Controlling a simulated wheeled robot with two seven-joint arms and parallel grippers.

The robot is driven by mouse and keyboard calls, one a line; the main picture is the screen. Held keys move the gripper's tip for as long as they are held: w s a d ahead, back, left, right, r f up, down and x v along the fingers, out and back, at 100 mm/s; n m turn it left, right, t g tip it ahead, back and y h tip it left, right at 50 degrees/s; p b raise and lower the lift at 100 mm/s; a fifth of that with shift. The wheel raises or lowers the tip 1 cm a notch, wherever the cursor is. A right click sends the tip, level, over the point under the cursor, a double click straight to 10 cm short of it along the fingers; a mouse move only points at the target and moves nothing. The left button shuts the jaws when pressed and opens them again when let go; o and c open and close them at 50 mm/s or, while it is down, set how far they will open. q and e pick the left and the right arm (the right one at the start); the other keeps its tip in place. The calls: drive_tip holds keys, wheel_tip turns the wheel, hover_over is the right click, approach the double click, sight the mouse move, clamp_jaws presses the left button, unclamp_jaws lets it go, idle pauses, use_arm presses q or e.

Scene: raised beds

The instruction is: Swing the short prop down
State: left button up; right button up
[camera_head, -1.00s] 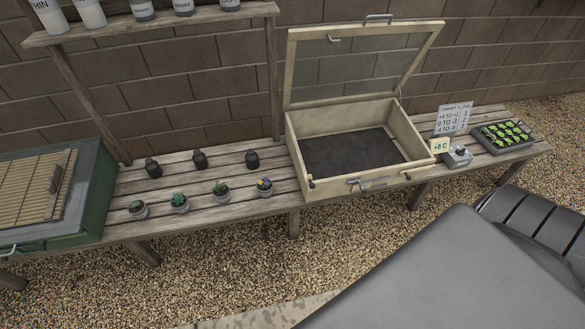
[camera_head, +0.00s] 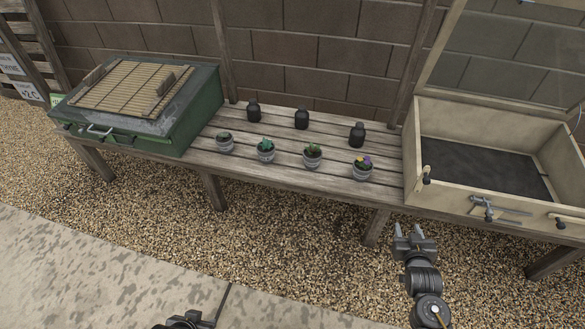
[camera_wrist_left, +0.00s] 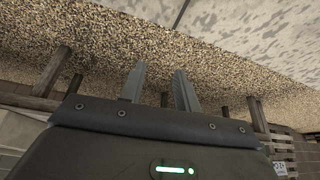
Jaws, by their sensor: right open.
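The pale wooden cold frame (camera_head: 448,193) stands on the bench at the right with its glazed lid (camera_head: 497,60) raised. Small fittings show on its front: a dark-knobbed peg (camera_head: 427,176) at the left corner and a metal handle (camera_head: 484,205) near the middle. I cannot tell for certain which part is the short prop. My right gripper (camera_head: 412,232) is open and empty, below and in front of the box's left corner, apart from it. My left gripper (camera_head: 192,318) shows only partly at the bottom edge; in the left wrist view (camera_wrist_left: 159,82) its fingers are apart with nothing between them.
A green box (camera_head: 135,130) with a bamboo mat (camera_head: 125,82) on top stands at the left of the bench (camera_head: 290,165). Several potted plants (camera_head: 312,156) and dark bottles (camera_head: 301,119) stand between the boxes. Gravel (camera_head: 280,240) and paving (camera_head: 75,270) in front are clear.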

sight(427, 183)
drive_tip(key=d+r+m+t+h+b, duration=0.25)
drive_tip(key=r+b, duration=0.25)
drive_tip(key=r, duration=0.5)
drive_tip(key=shift+n+t, duration=0.35)
drive_tip(key=shift+n, duration=0.1)
drive_tip(key=b+x, duration=0.1)
drive_tip(key=x, duration=0.9)
drive_tip(key=shift+w+d, duration=0.1)
drive_tip(key=shift+d, duration=0.1)
use_arm(q)
drive_tip(key=w+d+r+t+h, duration=0.1)
drive_tip(key=w+d+r+t, duration=0.1)
drive_tip(key=r, duration=0.2)
drive_tip(key=w+d+r+m+t+h, duration=0.1)
drive_tip(key=w+r+t, duration=0.1)
drive_tip(key=r, duration=0.3)
drive_tip(key=shift+d+t, duration=0.35)
drive_tip(key=shift+t, duration=0.05)
use_arm(e)
drive_tip(key=shift+w+d, duration=0.25)
drive_tip(key=shift+w, duration=0.4)
drive_tip(key=shift+c, duration=0.3)
clamp_jaws()
